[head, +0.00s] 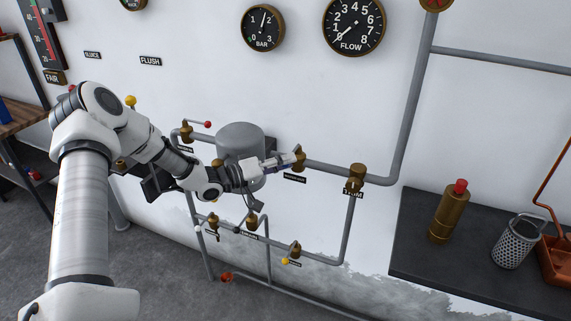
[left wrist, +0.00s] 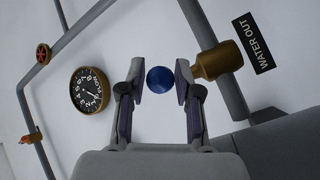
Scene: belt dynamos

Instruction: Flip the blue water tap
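The blue water tap's round blue knob (left wrist: 159,79) shows in the left wrist view between my left gripper's two fingers. Its brass body (left wrist: 218,62) sits on a grey pipe beside the WATER OUT label (left wrist: 253,43). In the head view the brass tap (head: 299,158) is right at the tip of my left gripper (head: 288,160), which hides the knob there. The left gripper (left wrist: 159,82) is open, its fingers on either side of the knob, with a small gap visible on each side. My right gripper is in neither view.
A grey tank (head: 240,143) stands behind my left arm. Around it are pipes with other taps, including a red-knobbed one (head: 207,125) and a yellow-knobbed one (head: 285,261). A dark shelf (head: 415,240) at right holds a brass bottle (head: 449,212) and a perforated metal cup (head: 517,243).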

